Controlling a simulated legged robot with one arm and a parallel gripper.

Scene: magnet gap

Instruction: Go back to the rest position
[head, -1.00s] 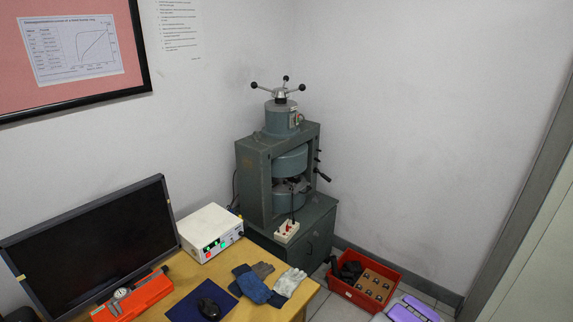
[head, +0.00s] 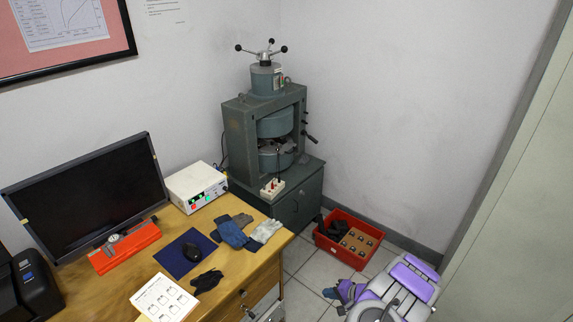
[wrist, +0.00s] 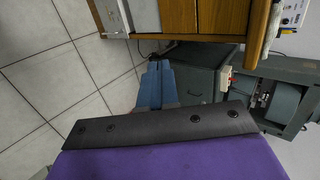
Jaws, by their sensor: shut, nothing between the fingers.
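My gripper shows in the wrist view (wrist: 155,84) as two blue fingers side by side, closed together with nothing between them. In the head view my purple and grey arm is folded at the lower right, with the gripper (head: 332,293) low over the tiled floor. It is apart from the grey-green magnet machine (head: 240,135), which stands in the corner on a cabinet. The dark gap between the machine's round poles is partly shaded, so I cannot tell what lies in it.
A red crate (head: 319,240) with dark items sits on the floor close behind my arm. A wooden desk (head: 237,268) with a monitor (head: 85,195), gloves (head: 232,232) and a white power unit (head: 195,188) fills the left. A pale panel (head: 510,200) stands at the right.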

